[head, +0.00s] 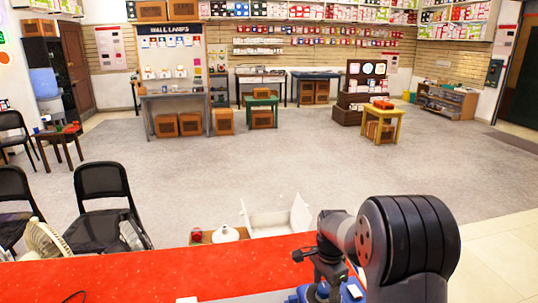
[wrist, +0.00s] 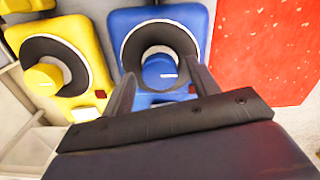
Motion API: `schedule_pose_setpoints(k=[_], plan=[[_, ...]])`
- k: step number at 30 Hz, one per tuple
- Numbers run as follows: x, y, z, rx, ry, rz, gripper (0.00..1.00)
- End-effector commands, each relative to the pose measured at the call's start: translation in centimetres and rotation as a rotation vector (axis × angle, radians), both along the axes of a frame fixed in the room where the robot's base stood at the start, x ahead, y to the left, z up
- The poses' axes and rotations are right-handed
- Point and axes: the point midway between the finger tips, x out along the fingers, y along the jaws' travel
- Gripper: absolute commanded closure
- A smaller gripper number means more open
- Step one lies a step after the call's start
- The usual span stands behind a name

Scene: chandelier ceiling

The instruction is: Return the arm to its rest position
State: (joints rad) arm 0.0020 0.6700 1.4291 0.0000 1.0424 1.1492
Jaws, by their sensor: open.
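My gripper (wrist: 160,72) is open in the wrist view, with its two dark fingers apart and nothing held between them. Beyond the fingers is a blue object (wrist: 120,25) with a black ring and a blue round centre. The fingers overlap its lower part in the picture; I cannot tell whether they touch it. My arm (head: 400,245) is bent at the lower right of the head view. Its end points down near the red surface's edge, and the fingers cannot be made out there.
A similar yellow object (wrist: 85,30) lies left of the blue one. A red surface (head: 150,275) spans the front, with an open white box (head: 275,218) beyond its edge. Black chairs (head: 102,190) stand at left. The grey floor (head: 270,160) beyond is mostly clear.

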Motion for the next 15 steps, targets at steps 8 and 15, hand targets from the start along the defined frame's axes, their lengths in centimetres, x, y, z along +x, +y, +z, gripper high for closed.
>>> schedule_pose_setpoints(k=[8,15], plan=[[-0.01,0.00,0.00,0.000,0.000,0.221,0.43],[-0.01,0.00,0.00,0.000,0.000,0.413,0.43]])
